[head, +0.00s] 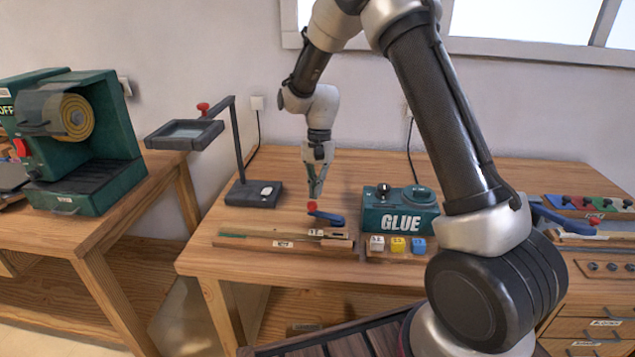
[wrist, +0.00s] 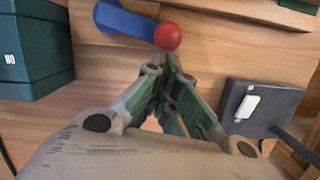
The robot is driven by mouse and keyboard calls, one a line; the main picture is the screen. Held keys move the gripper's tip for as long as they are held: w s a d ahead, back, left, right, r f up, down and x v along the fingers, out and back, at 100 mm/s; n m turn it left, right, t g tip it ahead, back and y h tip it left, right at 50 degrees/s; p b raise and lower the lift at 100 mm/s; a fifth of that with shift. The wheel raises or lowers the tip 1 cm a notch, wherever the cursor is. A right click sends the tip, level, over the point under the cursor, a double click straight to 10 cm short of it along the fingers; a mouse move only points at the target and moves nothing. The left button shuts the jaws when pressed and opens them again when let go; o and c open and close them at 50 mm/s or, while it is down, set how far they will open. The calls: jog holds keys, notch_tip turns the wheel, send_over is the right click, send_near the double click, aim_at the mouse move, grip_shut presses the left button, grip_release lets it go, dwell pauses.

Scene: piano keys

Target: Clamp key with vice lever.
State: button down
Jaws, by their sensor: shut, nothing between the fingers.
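The vice lever (head: 328,217) is a blue bar with a red ball (head: 311,206) at its left end. It sits at the right end of a long wooden vice holder (head: 283,244) on the workbench. A small pale piece (head: 337,235), perhaps the key, lies by the lever at that end; whether it is clamped I cannot tell. My gripper (head: 314,196) points down, shut and empty, just above the red ball. In the wrist view, the fingertips (wrist: 170,64) are close to the red ball (wrist: 167,37), with the blue lever (wrist: 122,20) beyond it; contact is unclear.
A green GLUE box (head: 400,210) stands right of the lever, with small coloured blocks (head: 398,244) in front. A dark lamp-like stand (head: 254,193) is at the left. A green machine (head: 75,140) sits on the left table. Bare bench lies between stand and vice.

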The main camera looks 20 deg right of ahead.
jog(key=shift+s+a+n, duration=0.5)
jog(key=shift+a+n, duration=0.3)
jog(key=shift+n, duration=0.2)
